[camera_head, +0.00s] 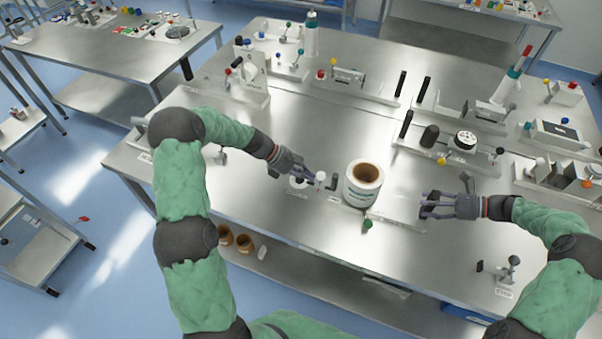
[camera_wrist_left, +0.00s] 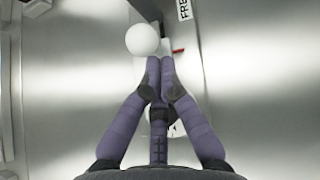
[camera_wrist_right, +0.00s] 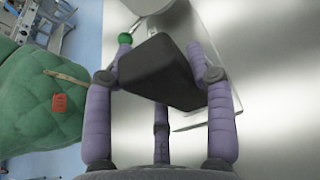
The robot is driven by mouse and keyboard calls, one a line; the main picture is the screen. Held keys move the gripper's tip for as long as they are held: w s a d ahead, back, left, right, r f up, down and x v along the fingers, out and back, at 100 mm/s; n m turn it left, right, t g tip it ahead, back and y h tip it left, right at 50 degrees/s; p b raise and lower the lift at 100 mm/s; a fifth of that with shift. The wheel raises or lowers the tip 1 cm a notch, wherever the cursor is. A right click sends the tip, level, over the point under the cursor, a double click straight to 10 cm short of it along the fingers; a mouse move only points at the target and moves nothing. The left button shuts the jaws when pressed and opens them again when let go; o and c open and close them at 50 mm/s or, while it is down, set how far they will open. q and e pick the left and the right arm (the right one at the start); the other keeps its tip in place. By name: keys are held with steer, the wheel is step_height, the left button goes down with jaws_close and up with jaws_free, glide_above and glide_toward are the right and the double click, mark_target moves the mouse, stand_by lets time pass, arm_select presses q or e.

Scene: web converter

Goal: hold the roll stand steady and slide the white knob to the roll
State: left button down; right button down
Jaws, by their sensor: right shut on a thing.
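The roll (camera_head: 365,180), a white cylinder with a brown core, stands upright on the flat plate of the roll stand (camera_head: 395,219). The white knob (camera_head: 320,176) is a small ball left of the roll, with a dark block between them. My left gripper (camera_head: 311,176) is just left of the knob. In the left wrist view its fingertips (camera_wrist_left: 160,72) are together and empty, with the white knob (camera_wrist_left: 142,40) just beyond them. My right gripper (camera_head: 424,206) is right of the roll, its fingers around a black block-shaped grip (camera_wrist_right: 160,72) at the stand's right end.
A green knob (camera_head: 367,223) sits at the stand's front edge; it also shows in the right wrist view (camera_wrist_right: 124,38). Fixtures with a black-and-white dial (camera_head: 465,140) and upright handles stand behind. A small lever fixture (camera_head: 505,273) is front right. The steel tabletop left of centre is mostly clear.

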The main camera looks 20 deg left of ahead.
arm_select(q)
steer(key=shift+d, duration=1.1)
arm_select(e)
steer(key=shift+s+a+f, duration=0.1)
steer(key=shift+s+f, duration=0.2)
steer(key=shift+f, duration=0.35)
arm_select(q)
steer(key=shift+a, duration=0.15)
steer(key=shift+s+a+f, duration=0.1)
steer(key=shift+a, duration=0.2)
steer(key=a, duration=0.2)
steer(key=s+a, duration=0.1)
steer(key=a, duration=0.1)
steer(key=v, duration=0.9)
steer(key=shift+d, duration=0.1)
arm_select(e)
steer(key=shift+w+r, duration=0.1)
steer(key=shift+r, duration=0.2)
steer(key=shift+c, duration=1.7)
jaws_free()
steer(key=shift+r, duration=0.1)
arm_select(q)
steer(key=shift+w, duration=0.1)
arm_select(e)
steer(key=shift+w+r, duration=0.1)
